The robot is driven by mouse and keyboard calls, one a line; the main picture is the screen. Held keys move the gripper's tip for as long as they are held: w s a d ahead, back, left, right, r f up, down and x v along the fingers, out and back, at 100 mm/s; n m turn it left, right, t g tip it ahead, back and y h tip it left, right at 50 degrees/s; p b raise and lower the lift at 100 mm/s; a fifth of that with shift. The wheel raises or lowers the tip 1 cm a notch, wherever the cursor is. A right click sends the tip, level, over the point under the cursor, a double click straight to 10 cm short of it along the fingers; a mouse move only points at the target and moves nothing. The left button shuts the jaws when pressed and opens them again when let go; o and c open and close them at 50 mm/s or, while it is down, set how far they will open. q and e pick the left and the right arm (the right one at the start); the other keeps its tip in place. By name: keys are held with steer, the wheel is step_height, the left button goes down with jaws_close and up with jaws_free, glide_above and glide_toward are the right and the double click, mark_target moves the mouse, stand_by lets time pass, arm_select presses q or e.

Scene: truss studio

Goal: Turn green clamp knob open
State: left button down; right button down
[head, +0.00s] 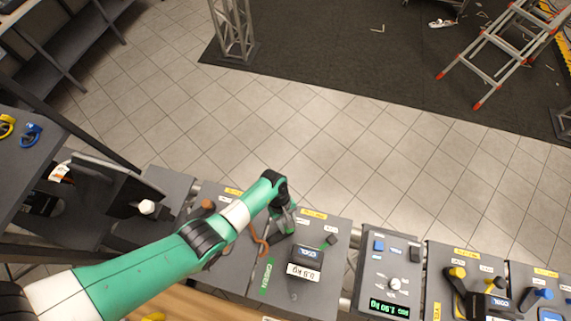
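The green clamp station is a grey panel (335,268) with a "GREEN" label (266,278) on its left side. A dark weight block marked "0.5 KG" (305,262) sits on it. My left arm, green and white, reaches in from the lower left. Its gripper (284,222) is down at the upper left part of this panel. Something green shows at its fingers, perhaps the knob, but the gripper mostly hides it. I cannot tell whether the fingers are open or shut. A small dark green piece (331,240) is at the panel's upper right. My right gripper is out of view.
An orange knob (208,204) and an orange handle (260,244) are left of the gripper. A scale box with a lit display (388,308) stands to the right, then stations with a yellow knob (457,272) and a blue knob (543,293). Tiled floor beyond is clear.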

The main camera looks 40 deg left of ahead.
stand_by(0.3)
arm_select(q)
steer(key=shift+c, duration=1.9)
jaws_free()
steer(key=p+v, duration=0.3)
steer(key=v, duration=0.8)
steer(key=shift+r, duration=0.35)
